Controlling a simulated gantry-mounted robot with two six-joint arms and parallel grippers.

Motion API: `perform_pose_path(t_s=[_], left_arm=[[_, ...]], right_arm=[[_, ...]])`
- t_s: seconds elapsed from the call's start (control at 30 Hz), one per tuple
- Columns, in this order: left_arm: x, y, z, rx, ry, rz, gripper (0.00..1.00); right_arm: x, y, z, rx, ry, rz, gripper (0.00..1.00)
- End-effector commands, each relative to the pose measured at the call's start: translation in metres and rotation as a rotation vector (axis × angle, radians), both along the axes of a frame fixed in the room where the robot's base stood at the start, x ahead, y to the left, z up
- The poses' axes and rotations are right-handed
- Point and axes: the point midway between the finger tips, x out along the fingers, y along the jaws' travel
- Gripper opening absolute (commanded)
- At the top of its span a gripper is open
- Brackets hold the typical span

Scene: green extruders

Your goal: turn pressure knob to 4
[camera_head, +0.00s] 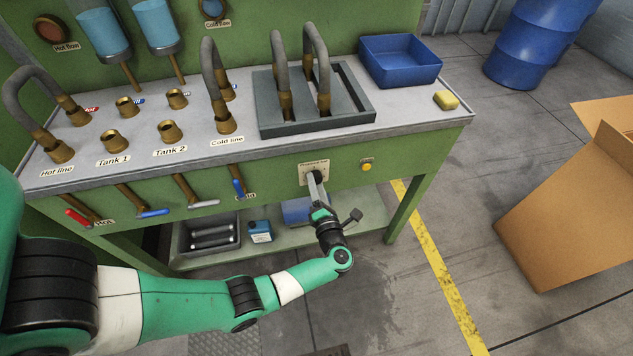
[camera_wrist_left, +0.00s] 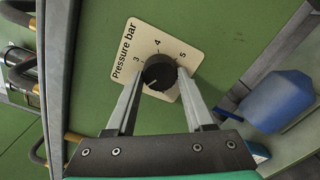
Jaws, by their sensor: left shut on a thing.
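The black round pressure knob (camera_wrist_left: 159,72) sits on a cream plate (camera_wrist_left: 126,68) marked "Pressure bar", with 3, 4 and 5 around it. In the head view the plate (camera_head: 309,166) is on the green front panel of the bench. My left gripper (camera_head: 315,180) reaches up to the knob from below and hides most of it there. In the left wrist view its two grey fingers (camera_wrist_left: 160,80) lie on either side of the knob, shut on it. A small pale mark shows on the knob's lower left; which number the knob points to is not clear. My right gripper is not in view.
A yellow button (camera_head: 367,166) is right of the plate. Red and blue valve handles, one blue (camera_head: 239,187), are to the left. A cardboard box (camera_head: 560,215) stands on the floor at right.

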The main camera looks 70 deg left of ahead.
Motion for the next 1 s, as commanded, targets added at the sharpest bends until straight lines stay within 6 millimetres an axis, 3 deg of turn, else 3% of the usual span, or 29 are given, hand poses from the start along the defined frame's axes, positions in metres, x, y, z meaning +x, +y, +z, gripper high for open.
perform_pose_path(t_s=[1.0], left_arm=[[0.000, 0.000, 0.004, 0.176, 0.949, 0.001, 0.00]], right_arm=[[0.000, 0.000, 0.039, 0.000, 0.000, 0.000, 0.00]])
